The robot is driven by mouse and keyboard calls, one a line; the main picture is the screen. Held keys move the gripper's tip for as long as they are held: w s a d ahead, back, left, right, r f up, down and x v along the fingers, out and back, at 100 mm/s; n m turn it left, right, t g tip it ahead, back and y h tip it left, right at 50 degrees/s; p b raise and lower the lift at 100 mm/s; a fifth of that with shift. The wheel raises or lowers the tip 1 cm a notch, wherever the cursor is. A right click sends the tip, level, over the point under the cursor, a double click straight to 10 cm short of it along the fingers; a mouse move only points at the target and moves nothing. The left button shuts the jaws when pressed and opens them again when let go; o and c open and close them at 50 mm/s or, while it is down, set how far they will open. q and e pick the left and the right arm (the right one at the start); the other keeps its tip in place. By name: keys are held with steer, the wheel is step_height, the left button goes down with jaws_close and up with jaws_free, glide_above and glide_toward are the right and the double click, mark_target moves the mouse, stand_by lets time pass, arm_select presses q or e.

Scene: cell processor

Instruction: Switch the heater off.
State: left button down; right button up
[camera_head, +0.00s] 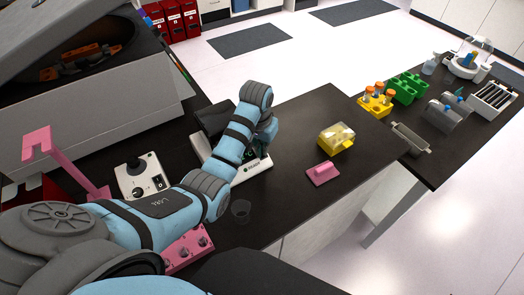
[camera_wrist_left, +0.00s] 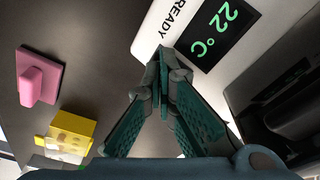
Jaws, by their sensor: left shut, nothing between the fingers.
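The heater (camera_head: 250,172) is a white unit on the dark bench, partly covered by my left arm. In the left wrist view the heater (camera_wrist_left: 165,35) shows the word READY and a dark display (camera_wrist_left: 218,32) reading 22 °C in green. A black block shows behind it. My left gripper (camera_head: 263,140) hangs over the heater, and its wrist hides part of it. In the left wrist view the gripper (camera_wrist_left: 166,62) is shut and empty, its tips by the edge of the white panel. I cannot tell whether they touch it. No switch is clearly visible. My right gripper is not in view.
A pink block (camera_head: 322,173) and a yellow box (camera_head: 336,138) stand right of the heater. A white control box with a knob (camera_head: 142,176) and a pink stand (camera_head: 62,160) are left. The bench's right front is clear.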

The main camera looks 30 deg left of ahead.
arm_select(q)
steer(key=shift+s+f, duration=0.1)
steer(key=shift+f, duration=0.1)
step_height(320, 180, up, 2)
steer(key=shift+r+p, duration=0.2)
steer(key=shift+p, duration=0.6)
steer(key=shift+r, duration=2.35)
